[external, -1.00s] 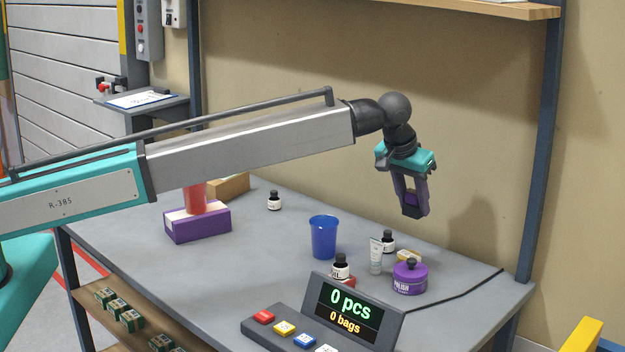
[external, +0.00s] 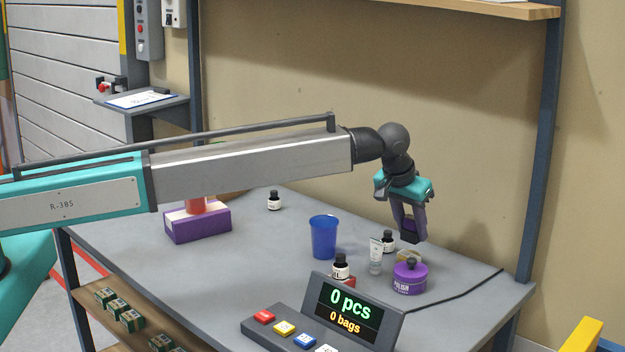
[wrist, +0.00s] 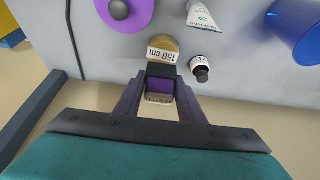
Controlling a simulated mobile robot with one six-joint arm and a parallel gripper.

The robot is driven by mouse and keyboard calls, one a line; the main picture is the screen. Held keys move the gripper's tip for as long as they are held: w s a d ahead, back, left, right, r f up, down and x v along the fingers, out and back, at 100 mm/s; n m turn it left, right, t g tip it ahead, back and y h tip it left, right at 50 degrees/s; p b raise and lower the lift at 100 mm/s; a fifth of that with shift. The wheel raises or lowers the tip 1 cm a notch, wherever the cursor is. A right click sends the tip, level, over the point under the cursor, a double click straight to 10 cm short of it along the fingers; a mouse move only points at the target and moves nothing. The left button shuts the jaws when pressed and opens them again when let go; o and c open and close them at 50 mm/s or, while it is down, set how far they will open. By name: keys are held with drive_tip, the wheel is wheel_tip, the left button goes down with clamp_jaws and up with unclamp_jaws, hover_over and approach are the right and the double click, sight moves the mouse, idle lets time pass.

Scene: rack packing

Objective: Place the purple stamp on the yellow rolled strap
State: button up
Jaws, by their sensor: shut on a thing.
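My gripper (external: 410,232) is shut on the purple stamp (external: 408,225), held above the table near its back right. In the wrist view the purple stamp (wrist: 160,86), with a black end and a pale label, sits between the fingers of my gripper (wrist: 161,80). The yellow rolled strap (wrist: 166,43), labelled 150 cm, lies just past the stamp's black end there. In the external view the strap (external: 406,255) is partly hidden behind the purple polish tin, below my gripper. I cannot tell the exact gap between stamp and strap.
The purple polish tin (external: 409,279), a white tube (external: 376,257) and a dark bottle (external: 388,243) stand close to the strap. A blue cup (external: 323,237) is further left. Another bottle (external: 340,269) stands behind the counter display (external: 349,309). A cable runs at the right.

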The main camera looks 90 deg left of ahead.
sight(409, 231)
drive_tip(key=shift+f+p, duration=0.4)
drive_tip(key=shift+f, duration=1.4)
drive_tip(key=shift+f, duration=0.15)
drive_tip(key=o, duration=1)
drive_tip(key=shift+o, duration=0.2)
drive_tip(key=b+v, duration=0.2)
drive_tip(key=v, duration=1)
drive_tip(key=shift+r, duration=0.2)
